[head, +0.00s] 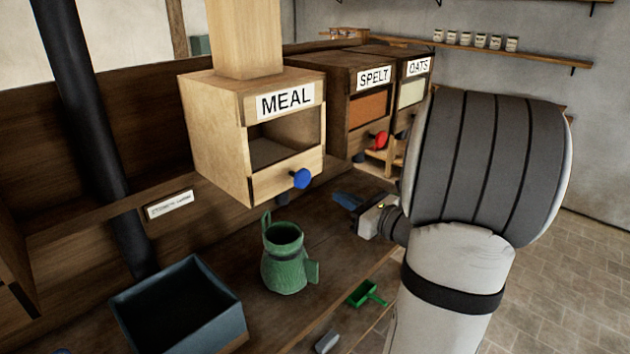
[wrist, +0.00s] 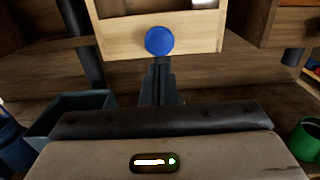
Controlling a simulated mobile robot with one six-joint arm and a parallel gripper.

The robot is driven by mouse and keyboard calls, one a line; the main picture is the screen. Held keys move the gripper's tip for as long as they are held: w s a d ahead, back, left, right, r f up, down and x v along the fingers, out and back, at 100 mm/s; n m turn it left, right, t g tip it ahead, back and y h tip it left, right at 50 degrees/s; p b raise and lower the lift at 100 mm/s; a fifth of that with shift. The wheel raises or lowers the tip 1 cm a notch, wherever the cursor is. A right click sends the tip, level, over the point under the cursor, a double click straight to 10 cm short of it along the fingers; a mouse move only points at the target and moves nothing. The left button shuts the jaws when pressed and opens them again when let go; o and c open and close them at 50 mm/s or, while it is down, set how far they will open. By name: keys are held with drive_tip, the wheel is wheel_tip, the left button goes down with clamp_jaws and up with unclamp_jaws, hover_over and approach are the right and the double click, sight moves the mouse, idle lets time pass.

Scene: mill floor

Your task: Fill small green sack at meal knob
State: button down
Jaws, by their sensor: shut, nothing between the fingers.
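The small green sack (head: 284,268) stands upright and open-topped on the bench below the front of the MEAL bin (head: 222,142); no meal shows at its mouth. The blue meal knob (head: 302,179) is on the bin's front board, and it also shows in the wrist view (wrist: 159,40). My gripper (head: 345,200) is shut and empty, to the right of the sack and lower than the knob in the head view. In the wrist view my fingertips (wrist: 160,64) appear just under the knob; I cannot tell whether they touch it.
A blue-grey open box (head: 185,308) stands left of the sack. A green scoop (head: 367,294) lies near the bench's front edge. The SPELT bin (head: 364,105), with a red knob (head: 379,139), and the OATS bin (head: 414,92) stand right. A dark pipe (head: 92,120) rises at left.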

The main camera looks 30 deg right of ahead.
sight(305, 177)
drive_tip(key=p+x, duration=0.2)
drive_tip(key=x, duration=0.6)
drive_tip(key=shift+w+a+p, duration=0.25)
drive_tip(key=shift+w+p, duration=0.15)
drive_tip(key=shift+w, duration=0.2)
drive_tip(key=shift+w+a+f+b, duration=0.15)
drive_tip(key=shift+w+b, duration=0.25)
drive_tip(key=shift+w, duration=0.05)
drive_tip(key=shift+b+x, duration=0.5)
drive_tip(key=shift+x, duration=0.65)
drive_tip(key=shift+s+r, duration=0.1)
drive_tip(key=shift+r, duration=0.35)
idle(0.4)
